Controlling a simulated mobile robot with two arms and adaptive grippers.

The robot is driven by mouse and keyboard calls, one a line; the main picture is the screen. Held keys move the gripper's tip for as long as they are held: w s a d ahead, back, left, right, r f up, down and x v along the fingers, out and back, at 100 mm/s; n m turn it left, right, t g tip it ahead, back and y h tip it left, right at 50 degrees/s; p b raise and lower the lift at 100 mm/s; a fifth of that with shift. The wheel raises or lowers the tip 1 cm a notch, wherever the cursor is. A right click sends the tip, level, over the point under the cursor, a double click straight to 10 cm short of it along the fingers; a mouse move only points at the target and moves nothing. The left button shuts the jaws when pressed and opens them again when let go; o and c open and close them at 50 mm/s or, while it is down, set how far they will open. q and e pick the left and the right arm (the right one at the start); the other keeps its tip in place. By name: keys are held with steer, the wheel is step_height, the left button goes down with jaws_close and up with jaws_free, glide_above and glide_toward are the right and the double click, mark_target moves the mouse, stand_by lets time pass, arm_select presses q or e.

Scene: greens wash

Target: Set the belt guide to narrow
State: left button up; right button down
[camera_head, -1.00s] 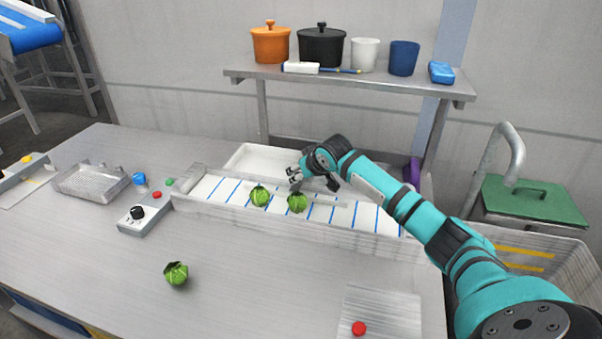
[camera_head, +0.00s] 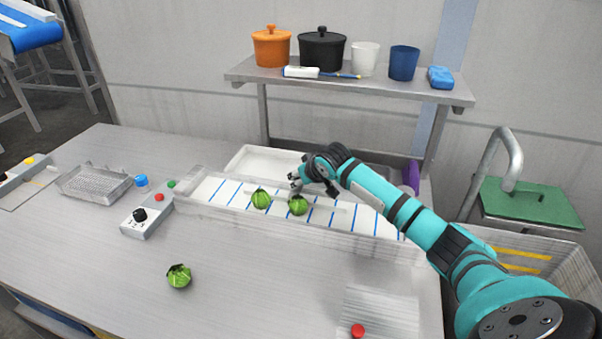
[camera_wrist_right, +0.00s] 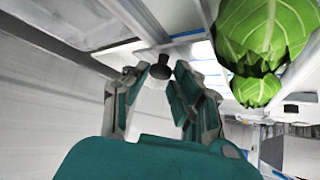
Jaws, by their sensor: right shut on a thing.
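The belt guide is a pale rail (camera_head: 343,207) lying lengthwise over the white belt with blue stripes (camera_head: 361,219). My right gripper (camera_head: 295,184) is over the belt's far side, just behind a green cabbage (camera_head: 298,205). In the right wrist view its fingers (camera_wrist_right: 161,76) are shut on a dark round knob (camera_wrist_right: 160,69) by the rail. A second cabbage (camera_head: 261,199) sits on the belt to the left. Both cabbages are on the near side of the rail. The arm hides part of the rail and belt. My left gripper is not in view.
A control box (camera_head: 147,217) with a black dial stands left of the belt. A loose cabbage (camera_head: 179,276) lies on the near table (camera_head: 250,285). A white tray (camera_head: 240,156) is behind the belt. A shelf (camera_head: 245,72) with pots stands at the back.

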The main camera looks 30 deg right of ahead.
steer(key=c, duration=1.1)
jaws_free()
steer(key=shift+s+a+f, duration=0.1)
steer(key=shift+s+a, duration=0.05)
steer(key=shift+a, duration=0.05)
steer(key=v, duration=1.2)
